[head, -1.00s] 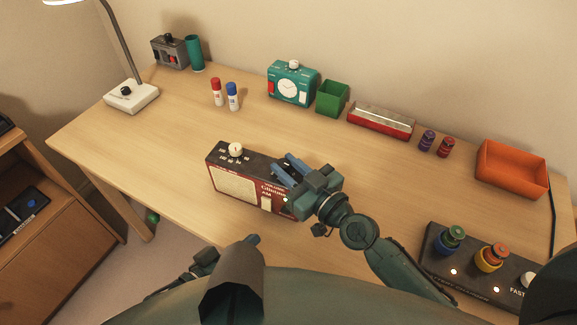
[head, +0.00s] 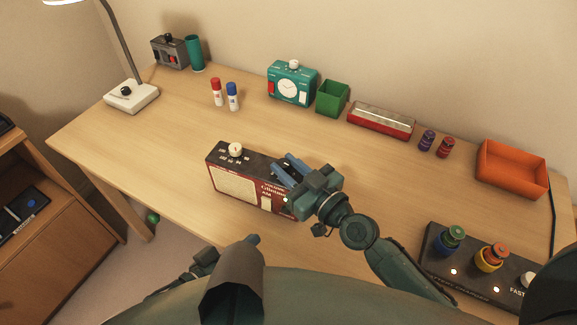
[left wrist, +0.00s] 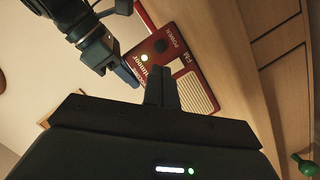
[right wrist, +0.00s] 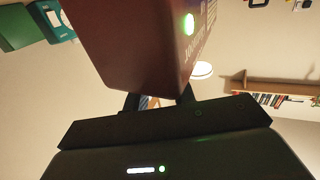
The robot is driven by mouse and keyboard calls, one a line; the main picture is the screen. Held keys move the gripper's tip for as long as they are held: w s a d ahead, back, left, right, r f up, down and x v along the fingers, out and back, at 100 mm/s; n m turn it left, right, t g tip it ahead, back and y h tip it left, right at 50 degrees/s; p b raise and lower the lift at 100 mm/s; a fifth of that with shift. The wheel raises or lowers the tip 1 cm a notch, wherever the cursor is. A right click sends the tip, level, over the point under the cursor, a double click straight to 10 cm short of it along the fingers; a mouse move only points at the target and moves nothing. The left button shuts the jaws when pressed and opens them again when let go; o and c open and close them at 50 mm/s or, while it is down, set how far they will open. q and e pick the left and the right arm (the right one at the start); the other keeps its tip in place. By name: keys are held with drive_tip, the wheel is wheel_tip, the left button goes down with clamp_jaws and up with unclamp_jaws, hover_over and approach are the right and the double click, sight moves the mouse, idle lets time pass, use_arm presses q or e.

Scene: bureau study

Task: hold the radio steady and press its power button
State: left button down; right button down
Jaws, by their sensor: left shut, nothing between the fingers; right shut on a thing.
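The dark red radio (head: 239,188) with a cream grille stands upright near the desk's front edge. My right gripper (head: 283,170) is shut on its right end; the right wrist view shows the radio (right wrist: 140,45) close up between the fingers. The left wrist view shows the radio's front (left wrist: 185,62), with a dark round button (left wrist: 160,46) beside the word POWER and a lit light (left wrist: 144,58). My left gripper (head: 253,239) is shut and empty in front of the desk, below the radio in the head view. Its tips (left wrist: 160,72) point toward the radio's front, apart from it.
A teal clock (head: 290,83), green box (head: 332,98), red case (head: 380,121) and orange tray (head: 512,170) line the back. The desk (head: 150,150) left of the radio is clear.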

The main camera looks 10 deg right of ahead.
sight(285, 211)
use_arm(q)
drive_tip(key=shift+s+d+f+n+g+y, duration=0.1)
drive_tip(key=shift+d+f+n+g+y, duration=0.1)
drive_tip(key=shift+d+n+g+y, duration=0.35)
drive_tip(key=shift+s+d+f+n+g+y, duration=0.15)
drive_tip(key=shift+d+n+y, duration=0.15)
drive_tip(key=shift+y, duration=0.15)
drive_tip(key=shift+s+d+f+n+g+y, duration=0.1)
drive_tip(key=shift+s+d+n+y, duration=0.05)
drive_tip(key=shift+d+y, duration=0.2)
drive_tip(key=shift+s+f+n+g+y, duration=0.1)
drive_tip(key=shift+s+n+g+y, duration=0.3)
drive_tip(key=shift+n+g+y, duration=0.6)
drive_tip(key=shift+g+y, duration=0.1)
drive_tip(key=shift+y, duration=0.25)
drive_tip(key=shift+w+d+f, duration=0.1)
drive_tip(key=shift+w+d, duration=0.55)
drive_tip(key=shift+w, duration=0.45)
drive_tip(key=shift+w+d, duration=0.7)
drive_tip(key=shift+w, duration=0.35)
drive_tip(key=shift+w+d+f, duration=0.1)
drive_tip(key=shift+w+d, duration=0.55)
drive_tip(key=shift+w, duration=0.45)
drive_tip(key=shift+r, duration=0.1)
